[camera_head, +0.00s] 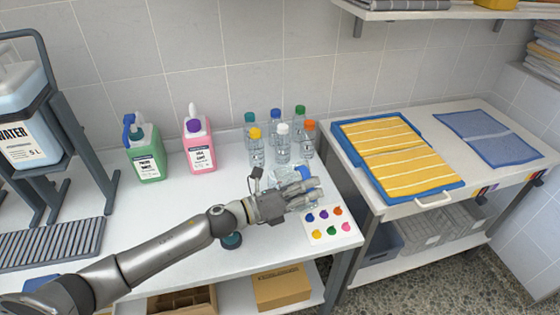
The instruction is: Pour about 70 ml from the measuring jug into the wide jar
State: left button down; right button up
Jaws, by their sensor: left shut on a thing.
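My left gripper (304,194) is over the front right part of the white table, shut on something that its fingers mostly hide. A clear container (284,173) shows just behind the fingers, with a blue part (304,173) at its right. I cannot tell whether this is the measuring jug or the wide jar, or whether it is the thing held. No liquid level or pouring stream can be made out. My right gripper is not in view.
Several capped clear bottles (283,144) stand behind the gripper. A green jug (147,160) and a pink jug (199,150) stand farther left. A card with coloured dots (329,224) lies right of the gripper. A dark teal round piece (231,241) lies by my forearm.

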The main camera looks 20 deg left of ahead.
aim_at(307, 178)
pick_arm(q)
jog(key=shift+w+a+r+n+p, duration=0.2)
jog(key=shift+r+n+p, duration=0.2)
jog(key=shift+r+p, duration=0.15)
jog(key=shift+w+a+r+n+p, duration=0.15)
jog(key=shift+r+n+p, duration=0.25)
jog(key=shift+r+p, duration=0.15)
jog(key=shift+w+a+r+n+p, duration=0.2)
jog(key=shift+r+n+p, duration=0.25)
jog(key=shift+r, duration=0.1)
jog(key=shift+w+a+r+n+p, duration=0.1)
jog(key=shift+w+r+n+p, duration=0.05)
jog(key=shift+r+n+p, duration=0.15)
jog(key=shift+w+a+r+n+p, duration=0.15)
jog(key=shift+r+n+p, duration=0.15)
jog(key=shift+p, duration=0.25)
jog(key=shift+w+a+r+n+p, duration=0.25)
jog(key=shift+r+n+p, duration=0.1)
jog(key=shift+p, duration=0.05)
jog(key=shift+w+a+r+n+p, duration=0.35)
jog(key=shift+r+n+p, duration=0.15)
jog(key=shift+p, duration=0.15)
